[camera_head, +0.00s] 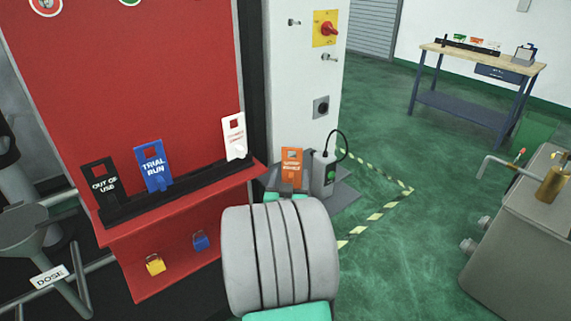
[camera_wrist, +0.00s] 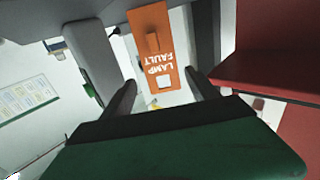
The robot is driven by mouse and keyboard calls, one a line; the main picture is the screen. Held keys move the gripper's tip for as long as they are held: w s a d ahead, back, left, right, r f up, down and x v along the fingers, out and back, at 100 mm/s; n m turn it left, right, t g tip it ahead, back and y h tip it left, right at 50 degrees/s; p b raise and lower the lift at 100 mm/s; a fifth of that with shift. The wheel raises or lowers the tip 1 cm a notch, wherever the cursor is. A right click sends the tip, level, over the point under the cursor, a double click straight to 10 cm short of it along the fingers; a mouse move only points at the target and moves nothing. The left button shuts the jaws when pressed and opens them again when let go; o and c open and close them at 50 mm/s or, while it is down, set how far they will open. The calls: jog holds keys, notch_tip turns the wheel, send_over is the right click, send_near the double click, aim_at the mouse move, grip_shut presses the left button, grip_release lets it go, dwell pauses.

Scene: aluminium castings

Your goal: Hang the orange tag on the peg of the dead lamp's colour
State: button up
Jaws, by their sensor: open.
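The orange tag (camera_head: 292,155) stands upright beside a grey box with a green button, at the foot of the white column. In the wrist view the orange tag (camera_wrist: 160,57) appears upside down and reads "LAMP FAULT". My gripper (camera_wrist: 161,90) is open. Its two dark fingers are apart, with the tag's lettered end appearing between or just beyond them; I cannot tell the depth or any contact. In the head view my grey wrist hides most of the gripper. I make out no lamps or coloured pegs in either view.
A red board (camera_head: 150,70) at left has a ledge with black, blue (camera_head: 153,166) and white (camera_head: 234,137) tags, and two padlocks below. The white column (camera_head: 305,85) carries a red switch (camera_head: 328,29). A workbench (camera_head: 480,55) stands far right; green floor lies between.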

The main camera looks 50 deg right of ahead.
aim_at(292, 165)
jog(key=x, duration=0.2)
jog(key=p+x, duration=0.1)
jog(key=x, duration=0.1)
jog(key=f+x, duration=0.1)
jog(key=x, duration=0.2)
jog(key=shift+w+d+p, duration=0.1)
jog(key=shift+p, duration=0.25)
jog(key=shift+c, duration=0.4)
jog(key=c, duration=1.2)
